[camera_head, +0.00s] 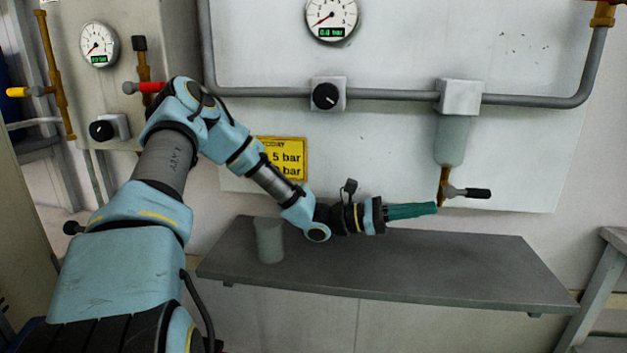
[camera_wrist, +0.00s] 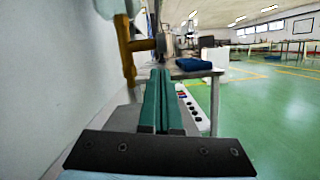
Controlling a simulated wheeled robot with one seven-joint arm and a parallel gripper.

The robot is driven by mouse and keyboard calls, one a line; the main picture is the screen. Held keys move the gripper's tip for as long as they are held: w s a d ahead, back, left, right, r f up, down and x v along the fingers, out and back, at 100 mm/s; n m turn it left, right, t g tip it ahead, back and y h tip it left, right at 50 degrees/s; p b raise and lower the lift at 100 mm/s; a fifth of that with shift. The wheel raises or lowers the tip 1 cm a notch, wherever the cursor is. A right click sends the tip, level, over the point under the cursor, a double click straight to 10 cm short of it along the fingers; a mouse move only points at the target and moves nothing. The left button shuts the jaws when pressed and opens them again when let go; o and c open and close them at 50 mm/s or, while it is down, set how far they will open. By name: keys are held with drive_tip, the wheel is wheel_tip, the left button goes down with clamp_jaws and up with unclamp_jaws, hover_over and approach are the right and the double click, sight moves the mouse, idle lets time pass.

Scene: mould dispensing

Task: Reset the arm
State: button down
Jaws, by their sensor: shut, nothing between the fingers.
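My gripper (camera_head: 436,208) has green fingers and is stretched out to the right above the grey shelf in the head view. Its fingers are shut together with nothing between them, as the wrist view (camera_wrist: 158,75) also shows. The fingertips are just left of and below a brass outlet with a black-handled valve (camera_head: 466,192), which hangs under a translucent cylinder (camera_head: 451,140). I cannot tell whether they touch it. In the wrist view the brass pipe (camera_wrist: 127,50) stands to the left of the fingers. A translucent grey cup (camera_head: 269,240) stands upright on the shelf, left of my gripper.
The grey shelf (camera_head: 420,265) is clear right of the cup. The wall panel carries a black knob (camera_head: 325,96), a grey pipe (camera_head: 390,94), a gauge (camera_head: 332,17) and a yellow sign (camera_head: 290,150). In the wrist view a table (camera_wrist: 200,72) with a blue item stands beyond the fingers.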

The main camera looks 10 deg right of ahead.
drive_tip(key=s+a+f+m+y, duration=0.1)
drive_tip(key=a+f+y, duration=0.1)
drive_tip(key=s+a+f+m+y, duration=0.2)
drive_tip(key=a+y, duration=0.1)
drive_tip(key=s+a+f+m+y, duration=0.1)
drive_tip(key=s+a+m+y, duration=0.1)
drive_tip(key=shift+s+a+f+g+y+p, duration=0.15)
drive_tip(key=shift+a+f+g+y+p, duration=0.15)
drive_tip(key=shift+a+f, duration=0.1)
drive_tip(key=w+a+f+m+t+y+p, duration=0.15)
drive_tip(key=a+m+t+y, duration=0.6)
drive_tip(key=a, duration=1.45)
drive_tip(key=w+a+r+t+y, duration=0.2)
drive_tip(key=a+r+t+y, duration=0.1)
drive_tip(key=a, duration=0.8)
wheel_tip(320, 180, up, 2)
drive_tip(key=shift+w+a+r+y, duration=0.15)
drive_tip(key=shift+w+a+y, duration=0.15)
drive_tip(key=shift+y, duration=0.15)
drive_tip(key=shift+s+d+n, duration=0.1)
drive_tip(key=shift+n, duration=0.15)
